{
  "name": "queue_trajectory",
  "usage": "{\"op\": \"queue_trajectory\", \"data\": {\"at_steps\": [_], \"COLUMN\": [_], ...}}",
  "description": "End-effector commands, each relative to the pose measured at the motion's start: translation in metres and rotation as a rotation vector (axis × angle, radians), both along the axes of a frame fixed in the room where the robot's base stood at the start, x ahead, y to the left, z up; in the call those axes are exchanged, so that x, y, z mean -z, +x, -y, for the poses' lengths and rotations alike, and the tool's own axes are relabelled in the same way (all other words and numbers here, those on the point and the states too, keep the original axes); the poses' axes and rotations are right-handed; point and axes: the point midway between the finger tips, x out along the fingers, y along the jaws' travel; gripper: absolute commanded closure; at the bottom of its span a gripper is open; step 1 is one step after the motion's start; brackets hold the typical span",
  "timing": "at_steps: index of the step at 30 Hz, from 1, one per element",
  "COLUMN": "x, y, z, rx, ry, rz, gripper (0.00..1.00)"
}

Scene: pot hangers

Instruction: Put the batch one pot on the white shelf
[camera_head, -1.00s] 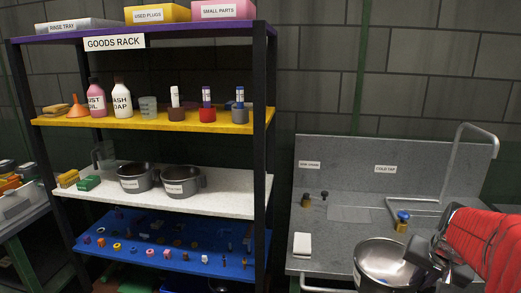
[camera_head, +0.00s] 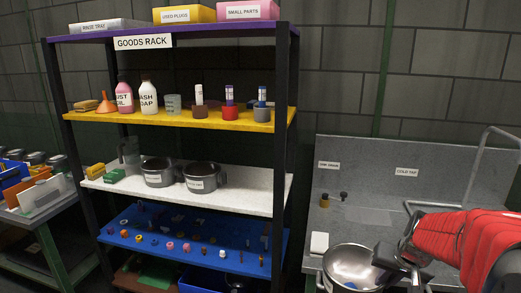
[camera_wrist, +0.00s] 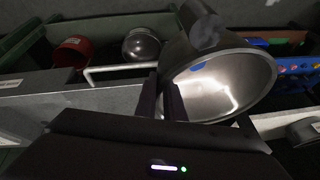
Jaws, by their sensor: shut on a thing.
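My gripper (camera_head: 392,262) is at the lower right, shut on a shiny metal pot (camera_head: 350,268). In the wrist view the pot (camera_wrist: 225,82) is tilted, its open mouth showing, with a dark handle at the top. My gripper's fingers (camera_wrist: 160,100) are at the pot's left edge; the exact grip is unclear. No label shows on this pot. The white shelf (camera_head: 240,205) is the third board of the goods rack to the left. It holds two dark labelled pots (camera_head: 158,172) (camera_head: 202,178) side by side, apart from the held pot.
A rack post (camera_head: 281,100) stands at the right front. The grey sink unit (camera_head: 365,190) is right of the rack.

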Motion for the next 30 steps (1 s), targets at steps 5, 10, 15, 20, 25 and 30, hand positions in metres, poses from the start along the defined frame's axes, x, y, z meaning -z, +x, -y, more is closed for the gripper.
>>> {"op": "queue_trajectory", "data": {"at_steps": [5,10,15,20,25,30], "x": [0.02,0.039,0.058,0.073,0.08,0.081], "y": [0.028,0.048,0.063,0.072,0.075,0.075], "z": [-0.048,-0.094,-0.142,-0.178,-0.197,-0.2], "rx": [-0.132,-0.252,-0.369,-0.458,-0.503,-0.509], "ry": [0.003,0.001,-0.002,-0.007,-0.009,-0.01], "rz": [0.0,0.001,0.001,0.001,0.003,0.004], "gripper": [1.0,1.0,1.0,1.0,1.0,1.0]}}
